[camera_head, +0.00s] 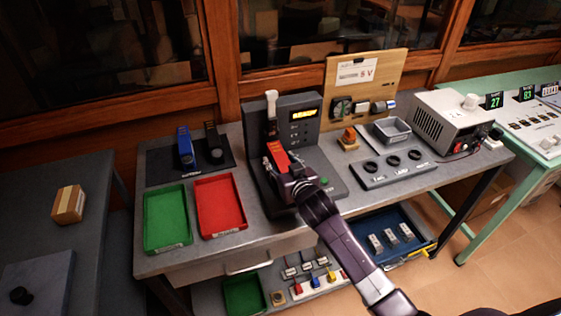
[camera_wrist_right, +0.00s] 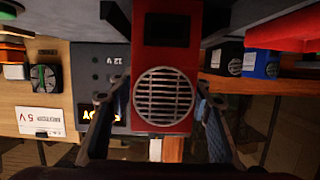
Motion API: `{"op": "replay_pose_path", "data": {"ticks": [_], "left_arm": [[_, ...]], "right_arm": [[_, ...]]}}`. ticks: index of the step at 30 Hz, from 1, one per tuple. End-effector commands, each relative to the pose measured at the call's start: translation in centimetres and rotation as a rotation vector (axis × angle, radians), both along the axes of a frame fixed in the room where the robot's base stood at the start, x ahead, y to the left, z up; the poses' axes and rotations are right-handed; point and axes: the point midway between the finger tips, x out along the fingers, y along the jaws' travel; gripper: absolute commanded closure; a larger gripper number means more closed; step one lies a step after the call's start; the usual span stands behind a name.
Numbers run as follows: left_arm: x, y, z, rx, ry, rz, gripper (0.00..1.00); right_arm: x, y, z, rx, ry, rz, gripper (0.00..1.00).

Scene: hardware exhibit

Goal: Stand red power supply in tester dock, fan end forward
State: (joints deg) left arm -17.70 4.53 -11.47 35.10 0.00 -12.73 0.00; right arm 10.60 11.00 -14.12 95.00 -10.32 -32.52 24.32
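The red power supply (camera_head: 278,156) is at the tester dock (camera_head: 298,123), a dark grey unit with a lit display and a base. My right gripper (camera_head: 283,165) reaches in from the front, its fingers closed on the two sides of the supply. In the right wrist view the supply (camera_wrist_right: 167,95) shows its round fan grille facing my gripper, between the fingertips (camera_wrist_right: 162,85). The gripper hides the lower part of the supply, so I cannot tell whether it rests on the base. My left gripper is out of view.
A blue supply (camera_head: 185,145) and a black one (camera_head: 213,142) stand on a dark mat at left. A green tray (camera_head: 167,220) and a red tray (camera_head: 221,204) lie in front, empty. A panel with round sockets (camera_head: 393,166) and a bench instrument (camera_head: 452,121) are at right.

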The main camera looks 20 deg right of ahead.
Motion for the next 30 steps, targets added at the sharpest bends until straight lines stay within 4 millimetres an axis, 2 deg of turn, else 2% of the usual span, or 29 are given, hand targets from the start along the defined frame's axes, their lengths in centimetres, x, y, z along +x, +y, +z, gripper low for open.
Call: {"op": "replay_pose_path", "data": {"ticks": [5, 10, 24, 30], "left_arm": [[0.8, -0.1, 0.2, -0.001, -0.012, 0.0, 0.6], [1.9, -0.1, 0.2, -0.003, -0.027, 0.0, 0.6], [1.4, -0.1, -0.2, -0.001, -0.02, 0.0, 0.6], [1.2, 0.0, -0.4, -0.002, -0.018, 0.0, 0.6]], "right_arm": [[0.0, 0.0, 0.3, 0.0, -0.002, 0.0, 0.54], [-1.2, 0.0, 0.5, 0.001, -0.002, 0.001, 0.54], [-9.0, -0.3, 2.9, 0.001, -0.001, 0.0, 0.54], [-11.0, -0.4, 3.6, 0.0, -0.001, -0.001, 0.54]]}}
